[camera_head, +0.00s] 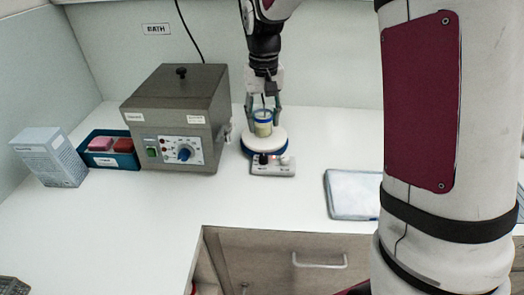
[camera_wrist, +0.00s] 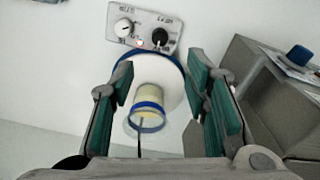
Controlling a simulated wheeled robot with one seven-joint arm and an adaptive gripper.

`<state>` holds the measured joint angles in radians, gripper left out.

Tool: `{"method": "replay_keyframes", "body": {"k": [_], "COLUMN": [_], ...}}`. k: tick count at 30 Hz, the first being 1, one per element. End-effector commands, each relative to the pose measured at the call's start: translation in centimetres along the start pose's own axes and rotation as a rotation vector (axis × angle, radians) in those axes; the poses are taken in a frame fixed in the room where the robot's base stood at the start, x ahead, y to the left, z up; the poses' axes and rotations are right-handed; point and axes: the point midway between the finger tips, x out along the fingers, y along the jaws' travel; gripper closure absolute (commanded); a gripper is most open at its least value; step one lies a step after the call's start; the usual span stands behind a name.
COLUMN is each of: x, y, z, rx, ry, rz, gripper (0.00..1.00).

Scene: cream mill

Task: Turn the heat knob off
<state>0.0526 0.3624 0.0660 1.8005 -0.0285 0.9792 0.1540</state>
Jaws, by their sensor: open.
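The hotplate (camera_head: 248,148) is a round white plate with a blue rim on the bench. Its front panel (camera_head: 284,168) carries a white knob (camera_wrist: 124,27), a black knob (camera_wrist: 160,37) and a lit red light (camera_wrist: 140,43). A beaker (camera_wrist: 149,104) with pale yellow contents, a blue band and a thin dark rod stands on the plate. My gripper (camera_head: 262,103) is open, with its teal-padded fingers on either side of the beaker (camera_head: 263,126), apart from it in the wrist view.
A grey metal box (camera_head: 177,105) with a blue dial (camera_head: 185,153) and green switch stands left of the hotplate, beneath a BATH sign. Farther left are a blue tray (camera_head: 125,160) and a pale carton (camera_head: 50,158). A flat pale tray (camera_head: 352,194) lies right; bench between is clear.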

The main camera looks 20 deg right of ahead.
Motion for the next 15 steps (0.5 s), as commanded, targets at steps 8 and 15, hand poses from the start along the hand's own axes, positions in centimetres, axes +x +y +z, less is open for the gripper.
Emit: {"method": "replay_keyframes", "body": {"k": [8,15], "x": [5.4,9.6], "y": [0.0,0.0], "z": [0.2,0.2], "rx": [0.0,0.0], "ry": [-0.006,-0.004], "rz": [0.0,0.0], "gripper": [0.57,0.57]}}
